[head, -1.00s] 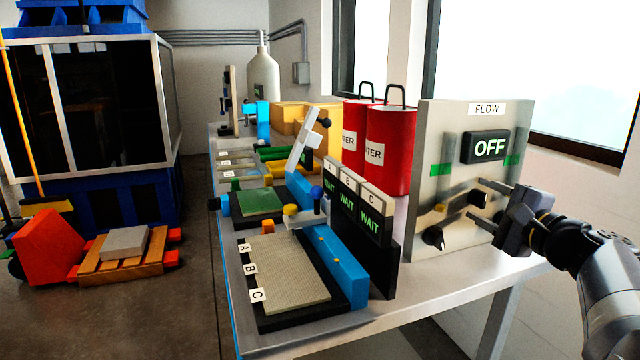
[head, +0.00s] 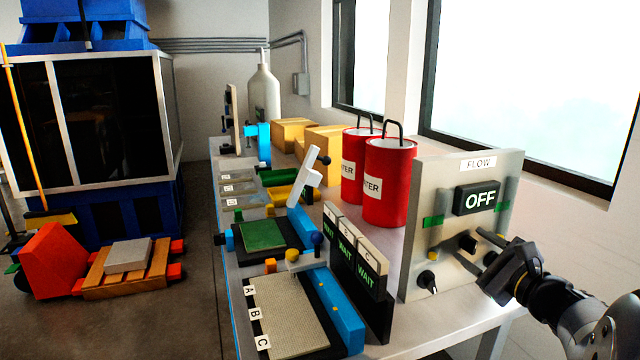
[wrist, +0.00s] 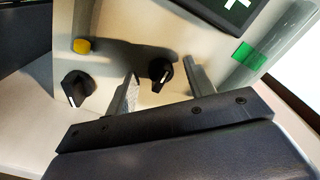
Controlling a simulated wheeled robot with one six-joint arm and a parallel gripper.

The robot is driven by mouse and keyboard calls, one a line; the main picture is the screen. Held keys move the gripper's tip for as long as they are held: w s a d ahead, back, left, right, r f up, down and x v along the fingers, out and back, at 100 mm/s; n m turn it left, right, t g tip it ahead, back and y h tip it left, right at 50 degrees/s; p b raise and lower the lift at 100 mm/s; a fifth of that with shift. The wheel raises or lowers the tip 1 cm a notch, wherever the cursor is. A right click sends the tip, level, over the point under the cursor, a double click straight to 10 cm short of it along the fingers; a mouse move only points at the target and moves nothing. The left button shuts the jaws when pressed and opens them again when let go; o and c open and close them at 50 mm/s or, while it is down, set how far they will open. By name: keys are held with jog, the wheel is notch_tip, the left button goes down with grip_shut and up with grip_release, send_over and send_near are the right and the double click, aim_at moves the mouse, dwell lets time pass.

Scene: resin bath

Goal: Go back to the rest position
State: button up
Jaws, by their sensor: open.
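My gripper (head: 482,258) is at the right of the head view, in front of the flow panel (head: 413,215). Its two fingers are apart and empty. In the wrist view my gripper (wrist: 163,88) has its fingers spread toward the panel, and a black knob (wrist: 161,72) shows between them, beyond the tips. I cannot tell the exact gap. A second black knob (wrist: 77,88) and a yellow button (wrist: 83,45) sit to the left on the panel. The panel's display (head: 480,198) reads OFF.
Two red canisters (head: 388,185) stand behind the panel. Left of it are the WAIT displays (head: 352,255), a board marked A, B, C (head: 290,315) and a green plate (head: 263,236). A pallet truck (head: 50,262) stands on the floor at left.

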jog(key=shift+d+r+m+p, duration=0.15)
jog(key=shift+m+p, duration=1.5)
jog(key=shift+p, duration=0.85)
jog(key=shift+a+r+m+p, duration=0.1)
jog(key=shift+m+p, duration=1.55)
jog(key=shift+p, duration=0.85)
jog(key=shift+f+m+p, duration=0.15)
jog(key=shift+m+p, duration=0.75)
jog(key=shift+p, duration=0.3)
jog(key=shift+f, duration=0.1)
